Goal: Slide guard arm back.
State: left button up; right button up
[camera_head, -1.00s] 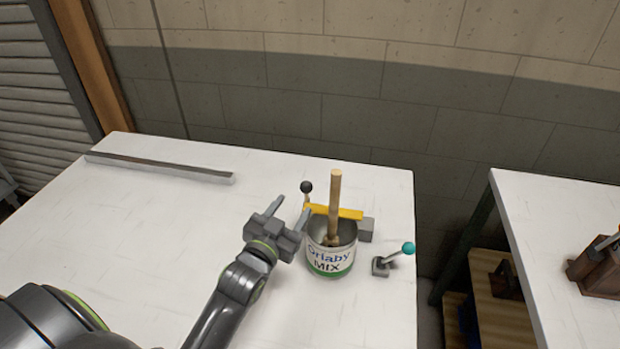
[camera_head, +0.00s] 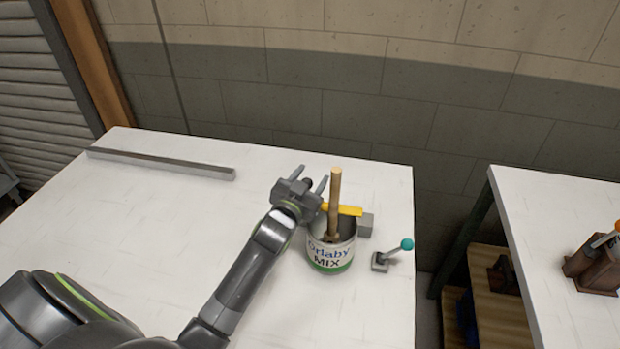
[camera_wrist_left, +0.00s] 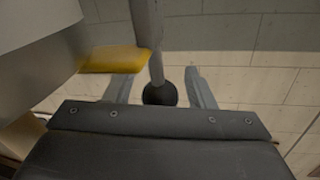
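The yellow guard arm (camera_head: 349,210) lies across the back of the mix can (camera_head: 330,252), behind the upright wooden stick (camera_head: 335,190). Its right end meets a grey block (camera_head: 366,225). My left gripper (camera_head: 311,180) is at the arm's left end, with its fingers apart. In the left wrist view the black ball knob (camera_wrist_left: 160,94) shows between the two open fingers (camera_wrist_left: 160,88), with a grey post above it and the yellow arm (camera_wrist_left: 112,59) to the left. I cannot tell whether a finger touches the knob. My right gripper is out of view.
A small lever with a teal knob (camera_head: 407,244) stands right of the can. A long grey bar (camera_head: 160,163) lies at the table's back left. The white table (camera_head: 130,235) is clear at left. A second table (camera_head: 560,225) stands to the right, past a gap.

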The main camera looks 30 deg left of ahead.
pick_arm(q)
grip_shut()
jog(key=w, duration=0.2)
jog(key=w+a+b, duration=0.1)
jog(key=w, duration=0.1)
dwell(0.4)
jog(key=shift+o, duration=0.2)
grip_release()
